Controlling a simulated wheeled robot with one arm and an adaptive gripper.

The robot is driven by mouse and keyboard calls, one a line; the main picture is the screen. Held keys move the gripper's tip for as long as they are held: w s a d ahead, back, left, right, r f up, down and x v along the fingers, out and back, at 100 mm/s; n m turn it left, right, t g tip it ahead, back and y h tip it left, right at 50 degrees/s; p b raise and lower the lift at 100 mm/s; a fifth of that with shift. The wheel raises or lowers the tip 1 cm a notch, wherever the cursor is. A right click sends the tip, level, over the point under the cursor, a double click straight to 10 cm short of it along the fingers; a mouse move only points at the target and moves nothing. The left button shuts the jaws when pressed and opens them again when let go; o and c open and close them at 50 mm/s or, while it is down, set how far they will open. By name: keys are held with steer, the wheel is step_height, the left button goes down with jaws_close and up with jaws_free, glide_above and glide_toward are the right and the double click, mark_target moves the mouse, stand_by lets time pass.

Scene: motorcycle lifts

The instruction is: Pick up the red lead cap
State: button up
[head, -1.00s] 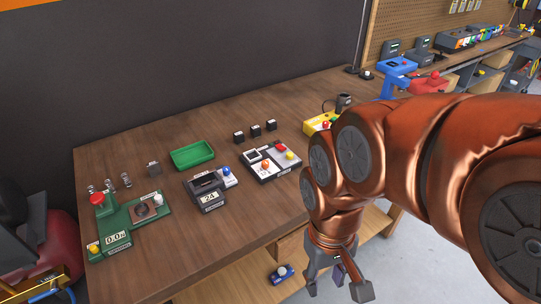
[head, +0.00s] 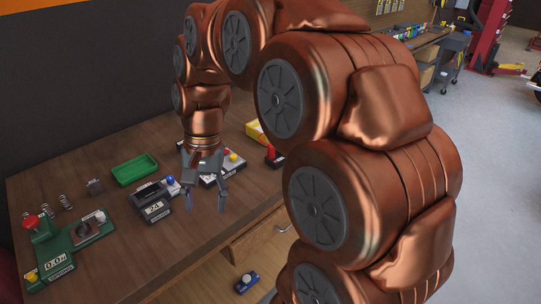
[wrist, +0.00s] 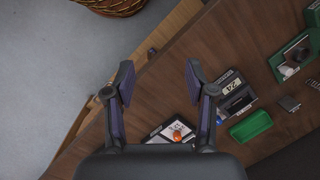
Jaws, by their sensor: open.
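A small red cap (head: 226,152) sits beside a yellow cap (head: 233,157) on a white and grey unit (head: 238,165), partly hidden behind my gripper in the head view. I cannot tell for sure that this is the red lead cap. The unit's white face (wrist: 160,131) with an orange knob (wrist: 177,136) also shows between my fingers in the wrist view. Another red piece (head: 270,152) stands farther right, near a yellow box (head: 256,132). My gripper (head: 204,190) is open and empty, pointing down above the workbench; its spread fingers (wrist: 159,80) show in the wrist view.
On the wooden workbench (head: 120,240) are a green tray (head: 135,170), a dark display unit (head: 150,200), a green scale-like device (head: 75,235) and several springs. A blue item (head: 246,282) lies on the lower shelf. The bench's front edge is close below my gripper.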

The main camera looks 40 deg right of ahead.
steer(key=w+d+m+y+b, duration=0.1)
steer(key=w+d+m, duration=0.4)
steer(key=w+d, duration=0.2)
steer(key=m+t+b, duration=0.3)
steer(key=m+t, duration=0.1)
steer(key=m, duration=0.8)
glide_above(271, 145)
steer(key=s+d, duration=0.1)
steer(key=s, duration=0.1)
step_height(271, 145, down, 5)
steer(key=shift+d+f, duration=0.1)
steer(key=shift+f, duration=0.1)
steer(key=shift+d+p+x, duration=0.15)
steer(key=shift+p+x, duration=0.3)
steer(key=shift+x, duration=1.1)
steer(key=shift+d+p+x, duration=0.15)
steer(key=shift+p+x, duration=0.25)
steer(key=shift+x, duration=1.15)
jaws_close()
